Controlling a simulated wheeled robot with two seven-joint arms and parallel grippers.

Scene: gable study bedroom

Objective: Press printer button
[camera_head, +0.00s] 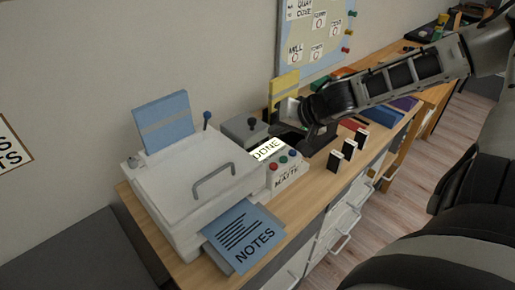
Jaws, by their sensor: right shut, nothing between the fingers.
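The white printer (190,185) stands on the wooden desk at the left, with a blue sheet upright at its back. A blue page marked NOTES (243,236) sticks out of its front. Its control panel (287,174) on the right side carries red, green and blue buttons (283,159) and a label reading MAITE or similar. A lit display (267,149) above them reads DONE. My right gripper (291,112) is shut and empty, just behind and above the panel, apart from the buttons as far as I can see. My left gripper is not in view.
A grey box (243,131) with a dark knob stands behind the display. Several small black blocks (348,149) stand on the desk right of the panel. Coloured items lie beneath my right forearm. A pinboard (318,32) hangs on the wall. Drawers with handles face the wooden floor.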

